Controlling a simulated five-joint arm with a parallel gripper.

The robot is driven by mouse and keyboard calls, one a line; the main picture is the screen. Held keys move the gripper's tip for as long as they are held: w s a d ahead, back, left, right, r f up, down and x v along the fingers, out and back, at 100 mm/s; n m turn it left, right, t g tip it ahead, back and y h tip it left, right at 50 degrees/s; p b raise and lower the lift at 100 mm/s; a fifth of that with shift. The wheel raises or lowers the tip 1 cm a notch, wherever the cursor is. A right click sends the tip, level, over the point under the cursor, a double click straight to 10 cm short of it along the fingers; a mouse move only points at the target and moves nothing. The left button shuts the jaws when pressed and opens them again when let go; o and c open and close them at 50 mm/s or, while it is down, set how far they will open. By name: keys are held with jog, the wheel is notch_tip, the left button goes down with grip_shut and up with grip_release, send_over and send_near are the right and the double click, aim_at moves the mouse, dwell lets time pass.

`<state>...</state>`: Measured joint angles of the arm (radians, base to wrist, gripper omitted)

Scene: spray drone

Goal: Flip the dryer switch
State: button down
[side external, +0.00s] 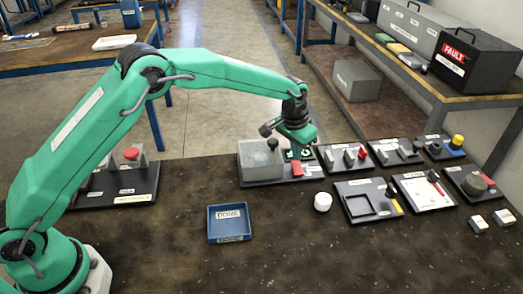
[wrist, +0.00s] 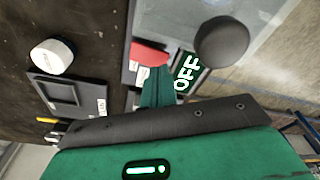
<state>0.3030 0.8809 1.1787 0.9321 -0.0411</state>
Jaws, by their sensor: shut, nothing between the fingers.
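A grey see-through box (side external: 258,160) on a dark base stands below my gripper and carries a dark round knob (wrist: 222,38). Beside it on the same base are a red switch lever (side external: 296,168) and a dark sign reading OFF (wrist: 187,72) in light letters. The red lever also shows in the wrist view (wrist: 150,53). My gripper (side external: 300,150) is shut and empty, pointing down over the lever and sign. In the wrist view its green fingers (wrist: 157,85) are together close to the red lever; I cannot tell whether they touch it.
A blue tray marked DONE (side external: 229,222) lies in front. A white round cap (side external: 322,201) sits right of it. Several dark panels with switches and parts line the right side, including one with a yellow knob (side external: 458,141).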

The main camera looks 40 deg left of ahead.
aim_at(295, 163)
jog(key=shift+f, duration=0.95)
dwell(1.1)
jog(key=shift+r, duration=3.55)
jog(key=shift+r, duration=0.1)
